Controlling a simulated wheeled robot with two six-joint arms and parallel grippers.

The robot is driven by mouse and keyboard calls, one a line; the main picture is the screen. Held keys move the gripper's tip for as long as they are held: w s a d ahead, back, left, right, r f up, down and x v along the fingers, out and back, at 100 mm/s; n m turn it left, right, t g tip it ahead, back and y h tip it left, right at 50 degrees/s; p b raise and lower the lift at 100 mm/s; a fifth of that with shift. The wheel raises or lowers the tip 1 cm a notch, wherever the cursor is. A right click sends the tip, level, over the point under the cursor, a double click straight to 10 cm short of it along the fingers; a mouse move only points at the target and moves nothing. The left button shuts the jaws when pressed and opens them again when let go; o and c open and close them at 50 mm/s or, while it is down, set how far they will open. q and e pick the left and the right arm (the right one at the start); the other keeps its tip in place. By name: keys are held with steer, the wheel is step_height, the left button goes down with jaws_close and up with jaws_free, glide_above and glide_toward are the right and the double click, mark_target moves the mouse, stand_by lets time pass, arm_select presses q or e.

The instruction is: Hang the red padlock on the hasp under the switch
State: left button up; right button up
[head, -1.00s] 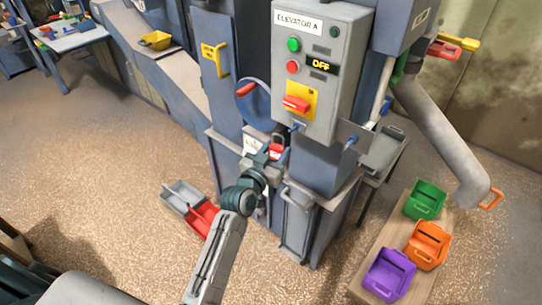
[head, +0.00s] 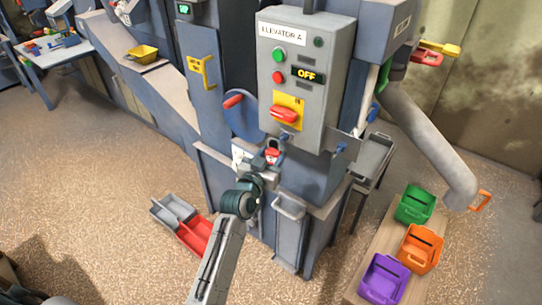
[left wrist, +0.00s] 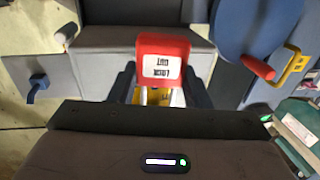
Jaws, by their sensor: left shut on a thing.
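The red padlock (head: 272,155) is held in my left gripper (head: 266,166), below the elevator control box (head: 292,85). The left wrist view shows its red body (left wrist: 163,52) with a white upside-down label, between the two dark blue fingers (left wrist: 162,88). Part of its metal shackle shows below the body. The red switch (head: 284,115) on its yellow plate is on the box, above and right of the padlock. A small blue fitting (head: 285,136) sits just under the switch; whether it is the hasp I cannot tell. The padlock looks apart from it. My right gripper is not in view.
A blue wheel (head: 243,117) with a red handle is left of the box. A bracket with a blue knob (head: 341,148) juts out on the right. Green (head: 415,204), orange (head: 421,250) and purple (head: 384,280) bins stand at right. Grey and red trays (head: 194,234) lie below left.

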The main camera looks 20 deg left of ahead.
mark_target(277, 151)
arm_select(q)
steer(key=shift+w, duration=0.1)
steer(key=shift+w+d+b, duration=0.25)
steer(key=shift+w+d, duration=0.05)
steer(key=shift+w, duration=0.5)
steer(key=shift+w+d+b, duration=0.2)
steer(key=shift+w+d, duration=0.1)
steer(key=shift+w, duration=0.5)
steer(key=shift+f, duration=0.25)
steer(key=shift+f+b, duration=0.6)
steer(key=shift+b, duration=0.1)
steer(key=o, duration=1.1)
steer(key=shift+s, duration=0.1)
